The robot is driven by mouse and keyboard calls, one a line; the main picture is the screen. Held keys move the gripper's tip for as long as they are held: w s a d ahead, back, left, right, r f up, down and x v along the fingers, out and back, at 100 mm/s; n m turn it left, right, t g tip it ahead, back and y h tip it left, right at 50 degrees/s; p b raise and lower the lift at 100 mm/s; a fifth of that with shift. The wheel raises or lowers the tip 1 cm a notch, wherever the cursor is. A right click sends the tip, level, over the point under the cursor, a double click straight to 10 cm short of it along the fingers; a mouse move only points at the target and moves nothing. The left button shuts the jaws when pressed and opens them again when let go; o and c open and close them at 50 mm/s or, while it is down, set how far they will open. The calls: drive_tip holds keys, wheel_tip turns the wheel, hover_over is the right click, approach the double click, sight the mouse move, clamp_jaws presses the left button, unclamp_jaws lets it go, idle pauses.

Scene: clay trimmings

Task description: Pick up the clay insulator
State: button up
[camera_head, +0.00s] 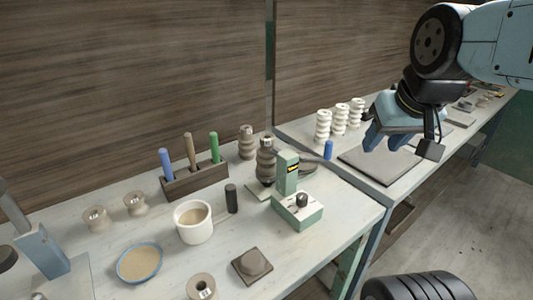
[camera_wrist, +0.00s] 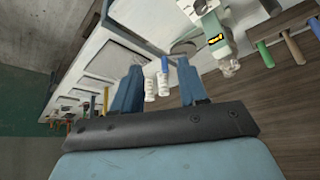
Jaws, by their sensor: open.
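Several ribbed, stacked-disc pieces look like clay insulators. Three pale ones (camera_head: 340,119) stand upright in a row on the right bench. Two browner ones stand on the left bench: a tan one (camera_head: 246,143) and a darker one (camera_head: 265,160) beside the green device. I cannot tell which is meant. My gripper (camera_head: 387,140) is open and empty, above the right bench, to the right of the pale row. In the wrist view my gripper (camera_wrist: 160,72) frames two pale insulators (camera_wrist: 150,89) beyond its fingers, with no contact visible.
A blue cylinder (camera_head: 328,150) stands before the pale row, near a grey slab (camera_head: 378,166). The left bench holds a green device (camera_head: 298,212), a tool rack (camera_head: 195,181), a white cup (camera_head: 194,229), a blue-rimmed dish (camera_head: 139,264) and small spools (camera_head: 135,204). A wooden wall stands behind.

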drive_tip(key=shift+o, duration=1.4)
drive_tip(key=shift+w, duration=0.15)
drive_tip(key=shift+o, duration=0.8)
drive_tip(key=shift+w+f+n+g, duration=0.15)
drive_tip(key=shift+f+n+g, duration=0.15)
drive_tip(key=shift+n, duration=0.1)
drive_tip(key=shift+o, duration=1.1)
drive_tip(key=w+a+f+n+g+h, duration=0.3)
drive_tip(key=w+f+n+g+h, duration=0.1)
drive_tip(key=w+n, duration=0.1)
drive_tip(key=shift+w+a+n, duration=0.15)
drive_tip(key=shift+w+n, duration=0.05)
drive_tip(key=shift+n, duration=0.7)
drive_tip(key=n+t+h, duration=1)
drive_tip(key=n, duration=0.8)
approach(261, 142)
drive_tip(key=shift+x, duration=6.3)
